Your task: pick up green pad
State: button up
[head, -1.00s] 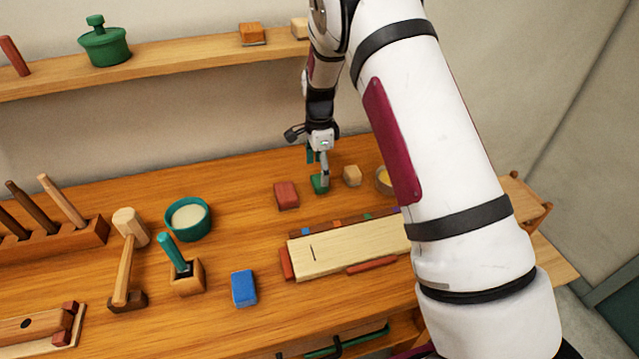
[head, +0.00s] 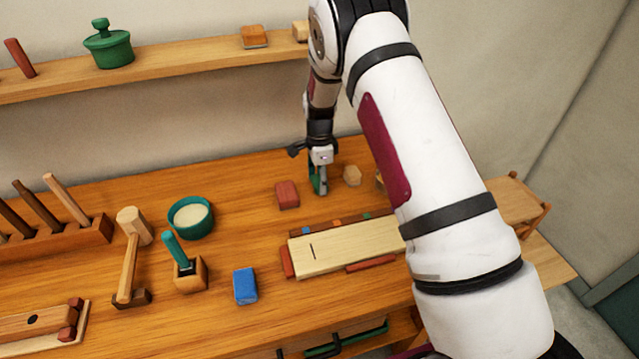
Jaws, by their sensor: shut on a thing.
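The green pad (head: 313,181) is at the back middle of the wooden bench, between the red block and the small wooden block. It is mostly hidden by the fingers. My gripper (head: 318,185) points down over it and is shut on it. I cannot tell whether the pad is clear of the bench top or still touches it.
A red block (head: 287,194) lies just left of my gripper, and a small wooden block (head: 352,175) just right. A pale board (head: 345,248) lies in front. A blue block (head: 245,286), a teal bowl (head: 191,217) and a mallet (head: 131,255) stand left. A shelf (head: 180,65) runs above.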

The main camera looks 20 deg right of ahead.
aim_at(319, 181)
jog(key=shift+r, duration=0.75)
jog(key=shift+s+a+r+b, duration=0.15)
jog(key=shift+r+b, duration=0.35)
jog(key=shift+r, duration=0.6)
jog(key=s+a, duration=0.1)
jog(key=s, duration=0.4)
jog(key=s+a+r, duration=0.1)
jog(key=s+a, duration=0.1)
jog(key=s, duration=0.3)
jog(key=s+a, duration=0.1)
jog(key=s, duration=0.4)
jog(key=shift+a+r, duration=0.15)
jog(key=shift+a, duration=0.25)
